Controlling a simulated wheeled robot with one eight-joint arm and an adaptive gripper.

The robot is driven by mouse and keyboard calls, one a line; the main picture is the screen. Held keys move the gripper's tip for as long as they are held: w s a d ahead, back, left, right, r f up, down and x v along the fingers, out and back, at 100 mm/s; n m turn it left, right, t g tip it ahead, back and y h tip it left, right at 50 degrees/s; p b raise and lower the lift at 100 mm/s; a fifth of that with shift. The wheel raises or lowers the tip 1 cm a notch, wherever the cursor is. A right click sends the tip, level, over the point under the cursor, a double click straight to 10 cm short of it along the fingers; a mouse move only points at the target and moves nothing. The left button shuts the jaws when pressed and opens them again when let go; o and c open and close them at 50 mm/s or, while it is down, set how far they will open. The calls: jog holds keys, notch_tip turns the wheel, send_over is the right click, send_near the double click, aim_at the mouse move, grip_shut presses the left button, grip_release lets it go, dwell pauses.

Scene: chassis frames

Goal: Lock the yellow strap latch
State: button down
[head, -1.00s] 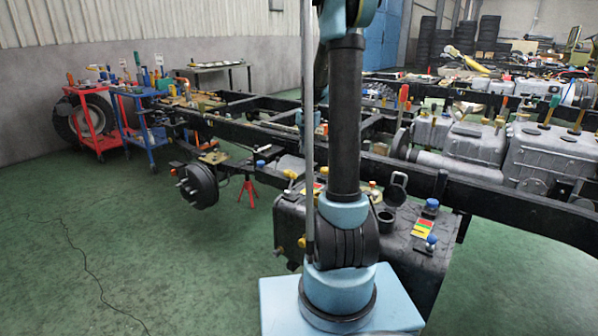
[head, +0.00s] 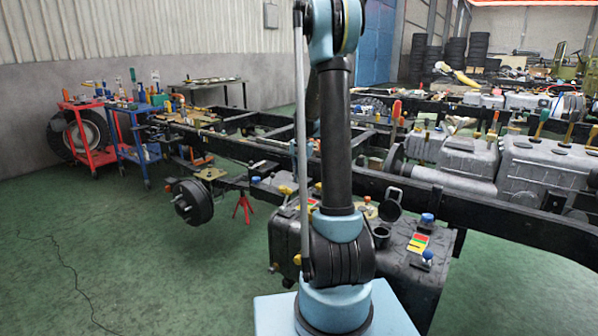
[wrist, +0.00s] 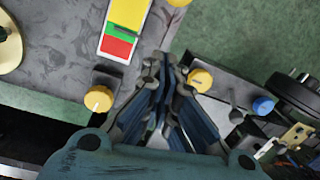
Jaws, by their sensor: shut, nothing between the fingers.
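In the wrist view my gripper (wrist: 163,62) is shut and empty, its fingers pointing at the edge of a grey metal surface (wrist: 55,60). A yellow knob on a dark base (wrist: 98,99) lies left of the fingers, and another yellow knob (wrist: 200,79) lies just right of the fingertips; neither is in its grasp. I cannot tell which is the strap latch, or whether it is locked. In the head view, yellow knobs (head: 285,190) also show on the dark tank (head: 395,268) by the frame rail. My gripper is hidden there behind my arm.
A yellow, green and red label (wrist: 123,30) lies near the fingertips. A blue knob (wrist: 263,105) is further right. The long black chassis rail (head: 470,213) runs behind the tank. A wheel hub (head: 196,202) and red stand (head: 242,208) are left.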

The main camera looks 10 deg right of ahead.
aim_at(287, 197)
jog(key=f, duration=0.4)
jog(key=shift+a+f, duration=0.2)
jog(key=shift+a, duration=0.05)
jog(key=shift+s+a+r, duration=0.45)
jog(key=shift+s+r, duration=0.05)
jog(key=shift+s, duration=0.3)
jog(key=shift+s+a+r, duration=0.4)
jog(key=shift+s+a, duration=0.15)
jog(key=shift+s, duration=0.25)
